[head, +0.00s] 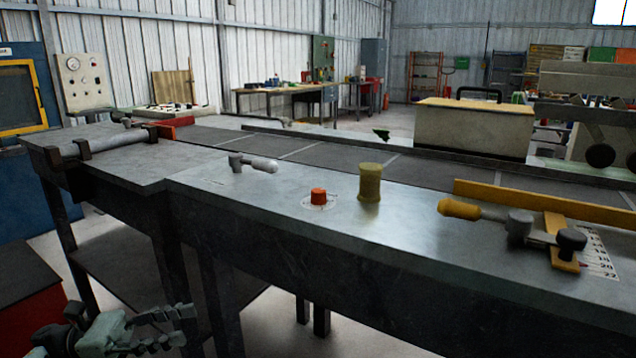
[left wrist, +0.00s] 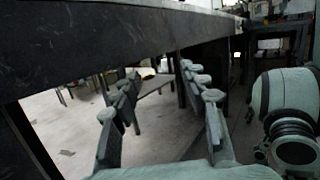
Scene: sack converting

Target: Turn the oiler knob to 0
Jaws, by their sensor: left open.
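A small orange-red knob (head: 318,196) sits on a pale round dial on the grey metal bench top (head: 250,206). I take it for the oiler knob; its pointer and dial marks are too small to read. A yellowish spool-shaped cup (head: 369,183) stands just right of it. My left gripper (head: 182,326) is open and empty at the bottom left, below the bench top and well away from the knob. In the left wrist view its two fingers (left wrist: 161,76) are spread under the dark bench edge, with nothing between them. My right gripper is not in view.
A grey lever (head: 253,163) lies left of the knob. A yellow-handled lever (head: 460,209) and a numbered scale (head: 598,252) are at the right. The bench's front edge and legs stand between my left gripper and the top. Bench surface around the knob is clear.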

